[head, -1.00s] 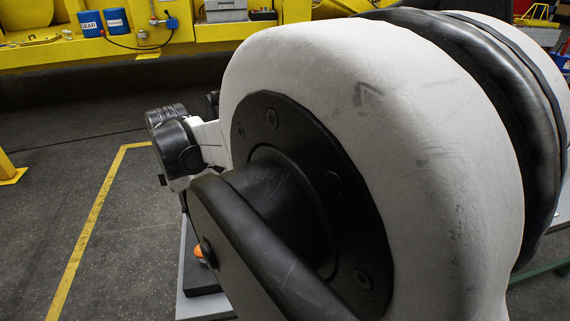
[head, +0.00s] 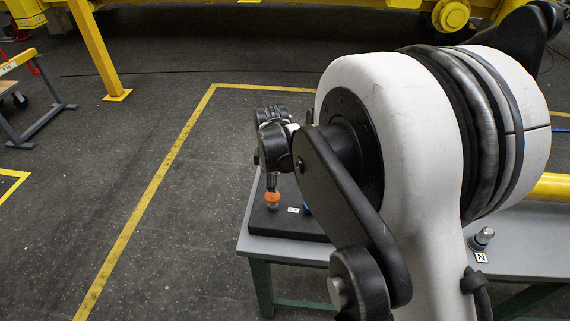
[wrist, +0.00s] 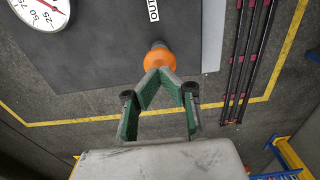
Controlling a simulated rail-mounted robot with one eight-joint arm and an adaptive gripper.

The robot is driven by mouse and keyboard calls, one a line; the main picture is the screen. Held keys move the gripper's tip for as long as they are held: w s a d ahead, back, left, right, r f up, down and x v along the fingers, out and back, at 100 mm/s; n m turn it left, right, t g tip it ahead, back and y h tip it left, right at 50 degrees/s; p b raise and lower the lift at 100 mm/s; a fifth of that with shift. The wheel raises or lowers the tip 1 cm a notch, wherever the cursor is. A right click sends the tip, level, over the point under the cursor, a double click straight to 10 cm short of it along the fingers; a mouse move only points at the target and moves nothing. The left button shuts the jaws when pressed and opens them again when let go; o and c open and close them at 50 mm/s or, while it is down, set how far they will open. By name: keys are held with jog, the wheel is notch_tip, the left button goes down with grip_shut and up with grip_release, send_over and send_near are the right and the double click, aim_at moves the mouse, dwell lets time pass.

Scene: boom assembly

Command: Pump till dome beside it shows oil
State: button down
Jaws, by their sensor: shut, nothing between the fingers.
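An orange rounded part (head: 272,197) stands on a dark plate (head: 290,224) on the grey bench. My gripper (head: 271,186) is right above it, pointing down. In the wrist view the orange part (wrist: 159,60) is just beyond the fingertips, with a small grey piece at its far side. My gripper (wrist: 159,74) is shut, its green-lined fingers meeting at the tips with nothing between them. Whether the tips touch the orange part, I cannot tell. A label reading OUT (wrist: 153,10) and a white dial gauge (wrist: 40,12) lie farther off. No oil shows clearly.
The grey bench (head: 262,248) carries a metal stub (head: 482,238) beside a label N (head: 481,257), and a yellow tube (head: 552,187) at right. A yellow floor line (head: 140,208) runs left of the bench. Dark rods (wrist: 240,60) show in the wrist view.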

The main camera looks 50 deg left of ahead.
aim_at(273, 194)
jog(key=shift+f, duration=0.95)
notch_tip(273, 194, down, 3)
jog(key=b, duration=0.3)
jog(key=shift+r, duration=0.1)
notch_tip(273, 194, up, 14)
jog(key=shift+d, duration=0.15)
dwell(0.4)
dwell(0.7)
dwell(0.5)
